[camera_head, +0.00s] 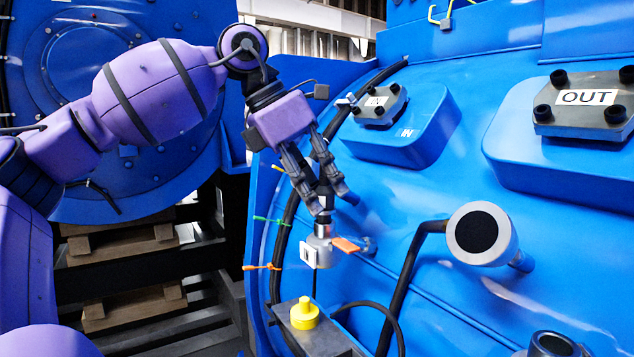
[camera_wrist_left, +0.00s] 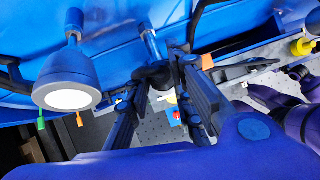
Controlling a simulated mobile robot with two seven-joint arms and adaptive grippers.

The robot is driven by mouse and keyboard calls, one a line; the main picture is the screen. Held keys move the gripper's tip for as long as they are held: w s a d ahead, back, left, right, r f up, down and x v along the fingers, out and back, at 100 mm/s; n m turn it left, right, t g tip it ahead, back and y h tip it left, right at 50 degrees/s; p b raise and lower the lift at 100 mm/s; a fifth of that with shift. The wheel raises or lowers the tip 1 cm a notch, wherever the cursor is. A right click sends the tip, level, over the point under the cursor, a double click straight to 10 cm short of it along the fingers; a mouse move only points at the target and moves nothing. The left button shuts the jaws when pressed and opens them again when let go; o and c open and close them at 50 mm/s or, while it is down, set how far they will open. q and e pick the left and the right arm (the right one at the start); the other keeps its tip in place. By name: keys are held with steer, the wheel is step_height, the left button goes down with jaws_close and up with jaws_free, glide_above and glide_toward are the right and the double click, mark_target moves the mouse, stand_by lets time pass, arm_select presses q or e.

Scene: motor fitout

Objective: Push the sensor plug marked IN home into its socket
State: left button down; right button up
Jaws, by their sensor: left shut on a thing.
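My left gripper (camera_head: 333,204) points down, with its fingers closed around a dark, rounded piece that looks like the plug (camera_head: 323,198). In the left wrist view the dark piece (camera_wrist_left: 153,75) sits between the fingers (camera_wrist_left: 155,100). Just below the fingertips is a silver fitting (camera_head: 322,247) with a white tag (camera_head: 309,255) and an orange tab (camera_head: 346,244). The fingers hide much of the held piece, so I cannot tell whether it touches the fitting or how deep it sits. No IN mark is readable on it. My right gripper is not seen.
A yellow cap (camera_head: 304,314) sits on a grey block below the gripper. A round-faced silver part (camera_head: 480,234) stands to the right, beside a black cable (camera_head: 407,277). A blue box (camera_head: 408,137) with a small labelled plate and a plate marked OUT (camera_head: 587,98) are above.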

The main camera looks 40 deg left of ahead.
arm_select(q)
steer(key=shift+f+p, duration=0.3)
steer(key=shift+f, duration=0.4)
steer(key=c, duration=1.5)
jaws_free()
steer(key=shift+o, duration=0.2)
steer(key=v, duration=1.2)
steer(key=shift+f, duration=0.1)
